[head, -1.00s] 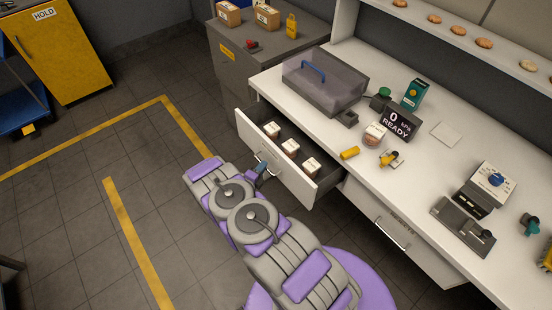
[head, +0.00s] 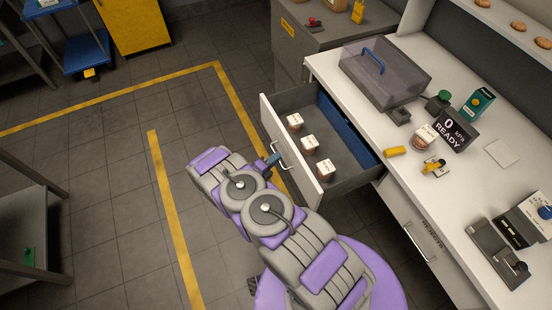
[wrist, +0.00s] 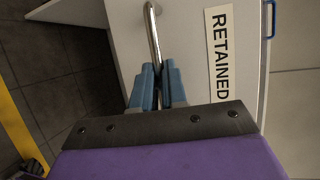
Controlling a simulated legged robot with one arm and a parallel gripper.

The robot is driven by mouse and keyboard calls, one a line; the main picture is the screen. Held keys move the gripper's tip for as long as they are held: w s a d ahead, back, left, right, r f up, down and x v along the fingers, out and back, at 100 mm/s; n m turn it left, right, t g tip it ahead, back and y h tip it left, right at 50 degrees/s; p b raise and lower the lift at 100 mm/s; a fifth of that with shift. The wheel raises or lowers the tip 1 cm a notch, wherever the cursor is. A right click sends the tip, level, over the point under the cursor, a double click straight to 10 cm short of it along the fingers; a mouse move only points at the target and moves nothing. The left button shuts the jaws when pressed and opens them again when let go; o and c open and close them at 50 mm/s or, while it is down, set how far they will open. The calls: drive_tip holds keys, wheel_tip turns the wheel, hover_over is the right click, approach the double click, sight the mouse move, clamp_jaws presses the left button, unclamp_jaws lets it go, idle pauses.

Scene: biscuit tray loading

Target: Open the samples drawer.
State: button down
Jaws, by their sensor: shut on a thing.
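The open drawer (head: 303,178) sticks well out from under the white counter. Its front panel also shows in the wrist view (wrist: 187,45), with a label (wrist: 219,58) reading RETAINED. My gripper (wrist: 157,68) is shut on the drawer's metal bar handle (wrist: 151,32). In the head view my gripper (head: 273,159) is at the front of the drawer, partly hidden by my arm. Three small labelled tubs stand in a row inside the drawer: one (head: 295,122), a middle one (head: 309,145) and a near one (head: 326,170). A blue strip (head: 347,130) shows deeper inside.
A second drawer (head: 408,225) below the counter is shut. The counter (head: 405,172) bears a lidded case (head: 385,75), a READY display (head: 453,130) and small items. A grey cabinet (head: 325,45) stands beyond. Open floor (head: 110,210) with yellow lines lies left.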

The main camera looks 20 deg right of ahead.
drive_tip(key=shift+f, duration=0.15)
drive_tip(key=c, duration=1.2)
unclamp_jaws()
drive_tip(key=shift+o, duration=0.2)
drive_tip(key=p+v, duration=0.2)
drive_tip(key=v, duration=1.5)
drive_tip(key=shift+a, duration=0.2)
drive_tip(key=shift+s, duration=0.1)
